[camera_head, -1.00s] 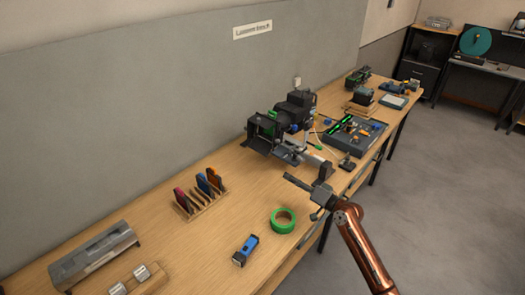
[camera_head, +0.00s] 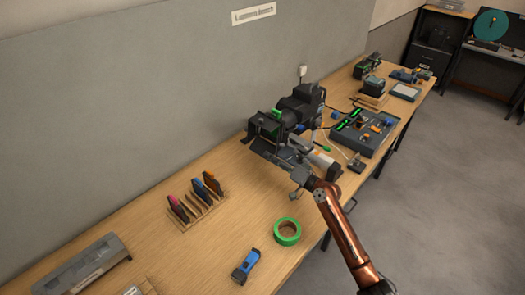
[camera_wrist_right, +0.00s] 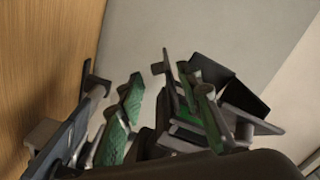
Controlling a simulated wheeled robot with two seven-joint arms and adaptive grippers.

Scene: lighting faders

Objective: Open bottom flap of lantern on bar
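The lantern (camera_head: 299,108) is a dark stage light on the bar beside the wall, with black flaps around its front and green parts near its top. The bottom flap (camera_head: 262,152) seems to be the dark plate low at its front. My right gripper (camera_head: 300,178) is just in front of and below the lantern; its fingertips are hard to make out there. In the right wrist view, its green-padded fingers (camera_wrist_right: 160,125) stand apart, with black flap plates (camera_wrist_right: 235,95) close by on the right. Contact cannot be told. My left gripper is out of view.
On the wooden table (camera_head: 222,235) stand a rack of coloured cards (camera_head: 196,200), a green tape roll (camera_head: 287,231) and a blue torch (camera_head: 245,266). A fader console (camera_head: 362,132) with cables is right of the lantern. The grey wall is close behind.

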